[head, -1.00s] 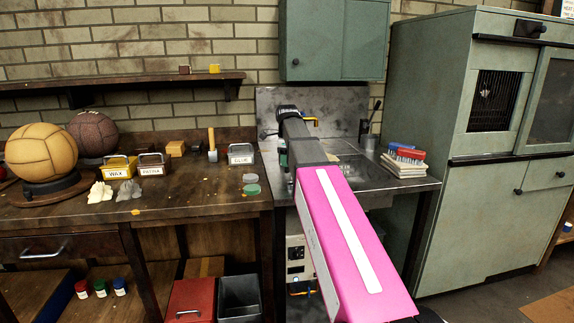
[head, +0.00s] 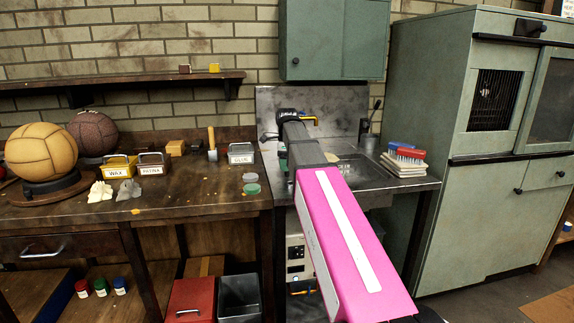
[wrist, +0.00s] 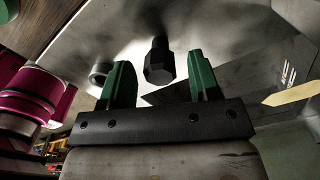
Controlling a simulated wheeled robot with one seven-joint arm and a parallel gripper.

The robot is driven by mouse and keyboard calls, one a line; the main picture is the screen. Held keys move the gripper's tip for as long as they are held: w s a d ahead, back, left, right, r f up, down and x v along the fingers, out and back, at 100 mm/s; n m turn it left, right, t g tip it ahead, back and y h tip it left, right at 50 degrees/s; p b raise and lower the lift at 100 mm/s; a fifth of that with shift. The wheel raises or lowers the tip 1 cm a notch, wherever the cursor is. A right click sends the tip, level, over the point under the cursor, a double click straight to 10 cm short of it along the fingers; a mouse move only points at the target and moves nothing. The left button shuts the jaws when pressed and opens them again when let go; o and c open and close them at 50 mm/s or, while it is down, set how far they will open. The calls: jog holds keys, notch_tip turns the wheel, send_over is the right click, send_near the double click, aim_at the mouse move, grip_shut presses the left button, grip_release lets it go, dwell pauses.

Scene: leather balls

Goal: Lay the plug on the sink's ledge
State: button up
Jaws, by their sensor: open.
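A black, six-sided knob (wrist: 159,66), apparently the plug's, shows in the wrist view between my fingers, with a gap on each side. Its far end fades into shadow on a pale grey metal surface, so I cannot tell how it rests. My gripper (wrist: 160,78) has two green fingers, spread apart and empty, on either side of the knob. In the head view my arm hides the plug and most of the gripper. The metal sink (head: 358,168) lies right of my arm, and its slotted wall (wrist: 288,74) shows in the wrist view.
A small metal ring (wrist: 99,73) sits near the left finger. A flat tan piece (wrist: 291,94) lies at the right. Brushes (head: 408,154) lie on a stack right of the basin. The workbench (head: 190,190) at left holds balls and tins.

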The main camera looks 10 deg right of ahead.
notch_tip(320, 180, up, 12)
dwell(0.5)
